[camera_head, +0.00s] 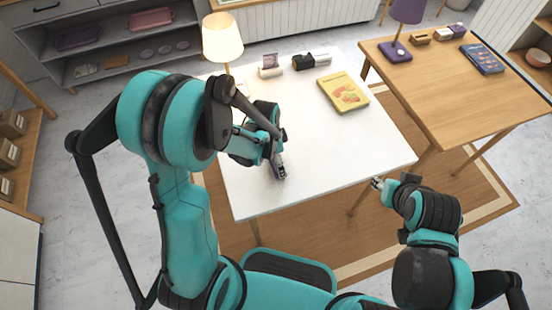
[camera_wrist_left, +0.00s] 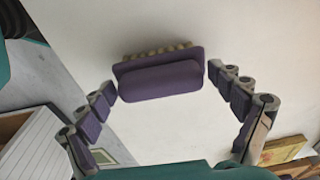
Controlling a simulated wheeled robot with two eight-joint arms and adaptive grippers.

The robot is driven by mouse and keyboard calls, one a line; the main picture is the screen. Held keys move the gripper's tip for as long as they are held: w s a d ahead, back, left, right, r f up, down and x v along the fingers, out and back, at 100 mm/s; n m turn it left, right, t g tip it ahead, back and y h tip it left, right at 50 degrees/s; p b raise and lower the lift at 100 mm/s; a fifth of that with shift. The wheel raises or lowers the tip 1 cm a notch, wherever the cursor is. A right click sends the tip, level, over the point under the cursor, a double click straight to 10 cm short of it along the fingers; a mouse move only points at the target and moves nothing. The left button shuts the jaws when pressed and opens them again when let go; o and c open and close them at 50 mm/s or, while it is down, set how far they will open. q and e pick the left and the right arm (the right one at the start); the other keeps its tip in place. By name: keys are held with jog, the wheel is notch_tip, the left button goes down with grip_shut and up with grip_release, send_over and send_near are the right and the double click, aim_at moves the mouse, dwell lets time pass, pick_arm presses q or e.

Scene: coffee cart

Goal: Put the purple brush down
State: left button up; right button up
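The purple brush (camera_wrist_left: 160,78) shows in the left wrist view, with a row of tan bristles along its far side. In the head view my left gripper (camera_head: 279,172) points down close to the table, and the brush cannot be made out there. Whether the brush touches the table cannot be told. My right gripper (camera_head: 378,184) is off the table's right front edge; its fingers are too small to read.
A lit lamp (camera_head: 222,40), a yellow book (camera_head: 343,92) and small dark and white items (camera_head: 311,61) stand toward the table's back. A wooden table (camera_head: 450,90) with a purple lamp (camera_head: 397,50) is at the right. The white table's front right is clear.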

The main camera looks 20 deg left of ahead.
pick_arm(q)
jog(key=shift+r, duration=0.1)
jog(key=shift+r+p, duration=0.2)
jog(key=shift+p, duration=0.1)
notch_tip(320, 180, up, 11)
jog(key=a+p, duration=0.1)
jog(key=p, duration=0.3)
notch_tip(320, 180, up, 8)
jog(key=n+t, duration=0.3)
jog(key=n, duration=0.2)
send_over(272, 164)
jog(key=s+a, duration=0.2)
jog(key=s, duration=0.3)
jog(key=s+a+r+n+t+y, duration=0.1)
jog(key=s+r+n+t, duration=0.2)
jog(key=n, duration=0.3)
jog(key=shift+s+a+r, duration=0.25)
jog(key=shift+s+r, duration=0.3)
jog(key=shift+s, duration=0.25)
